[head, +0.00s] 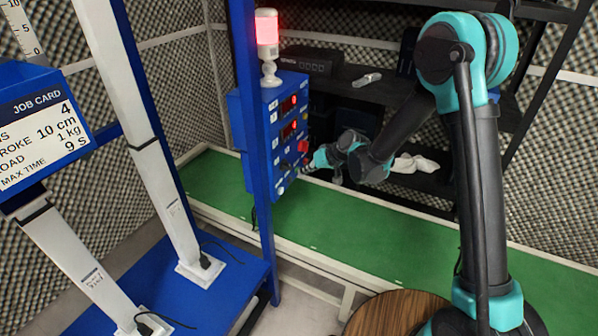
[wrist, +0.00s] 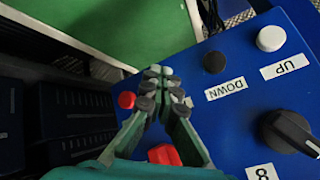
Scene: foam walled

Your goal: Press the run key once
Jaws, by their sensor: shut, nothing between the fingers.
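The blue control box (head: 275,140) hangs on a blue post and carries red displays, buttons and knobs. In the wrist view its panel (wrist: 225,115) shows a white button (wrist: 271,38) labelled UP, a black button (wrist: 214,62) labelled DOWN, a black knob (wrist: 290,132) and a red button (wrist: 127,100). Another red part (wrist: 165,153) shows between my finger links. No label reading RUN is legible. My gripper (wrist: 160,86) is shut and empty, its tips over the panel beside the small red button. I cannot tell whether they touch it. In the head view my gripper (head: 308,170) is at the box's lower right.
A signal lamp (head: 267,32) glows red on the box. A job card (head: 45,125) reads 4, 10 cm, 1 kg, 9 s. A green surface (head: 350,235) runs below. Dark shelving (head: 345,75) stands behind, and a round wooden top (head: 395,312) is in front.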

